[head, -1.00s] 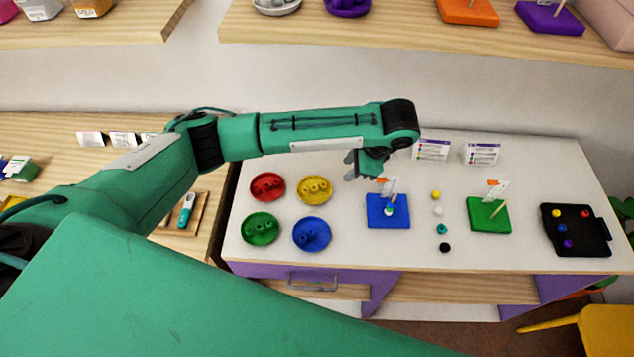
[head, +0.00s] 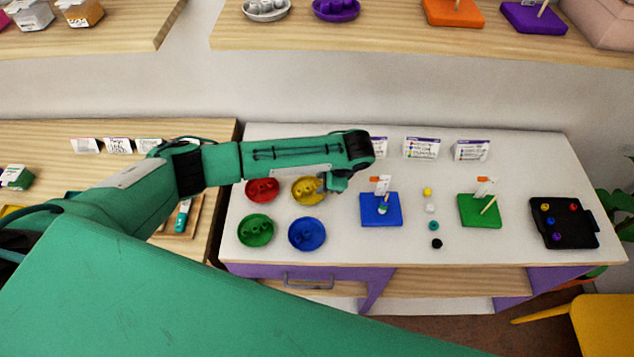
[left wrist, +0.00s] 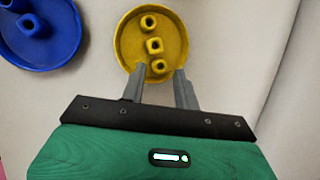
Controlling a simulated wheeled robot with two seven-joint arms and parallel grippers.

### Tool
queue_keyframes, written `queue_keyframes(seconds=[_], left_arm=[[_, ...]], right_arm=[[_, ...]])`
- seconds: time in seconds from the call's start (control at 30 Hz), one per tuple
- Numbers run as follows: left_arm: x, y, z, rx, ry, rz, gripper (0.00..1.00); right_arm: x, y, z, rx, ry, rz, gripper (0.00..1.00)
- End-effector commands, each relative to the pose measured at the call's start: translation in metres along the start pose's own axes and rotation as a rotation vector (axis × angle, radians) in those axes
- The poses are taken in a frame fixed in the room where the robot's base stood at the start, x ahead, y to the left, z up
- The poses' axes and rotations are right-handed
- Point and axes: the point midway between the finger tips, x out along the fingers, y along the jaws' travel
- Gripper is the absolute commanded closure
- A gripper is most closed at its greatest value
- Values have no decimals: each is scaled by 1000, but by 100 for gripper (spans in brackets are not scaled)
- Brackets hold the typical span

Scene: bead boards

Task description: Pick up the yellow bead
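A yellow dish (head: 300,196) stands on the white table and also shows in the left wrist view (left wrist: 178,25). It holds three yellow beads; the nearest yellow bead (left wrist: 158,67) appears between my fingertips in the left wrist view, and the others lie farther off. My left gripper (head: 333,186) is at the dish's right side in the head view. In the left wrist view the gripper (left wrist: 160,72) is open, its fingers apart and empty; its height over the beads is unclear. Another yellow bead (head: 427,191) lies loose in a column of beads. My right gripper is not in view.
Red (head: 262,190), green (head: 257,230) and blue (head: 307,234) dishes surround the yellow one. A blue board (head: 368,216) and a green board (head: 478,216) with pegs stand to the right. A black tray (head: 575,236) with several beads is at far right.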

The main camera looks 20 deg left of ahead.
Motion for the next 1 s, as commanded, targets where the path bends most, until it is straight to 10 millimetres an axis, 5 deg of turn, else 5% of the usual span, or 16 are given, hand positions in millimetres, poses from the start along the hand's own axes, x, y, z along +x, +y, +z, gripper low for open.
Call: queue_keyframes(seconds=[0.37, 0.57, 1.0], left_arm=[[20, 2, 0, 2, -2, 2, 69], [21, 4, 0, 3, -3, 4, 100], [20, 5, 0, 6, -4, 9, 100]], right_arm=[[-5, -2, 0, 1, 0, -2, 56], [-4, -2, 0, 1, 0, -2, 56], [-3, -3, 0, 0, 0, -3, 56]])
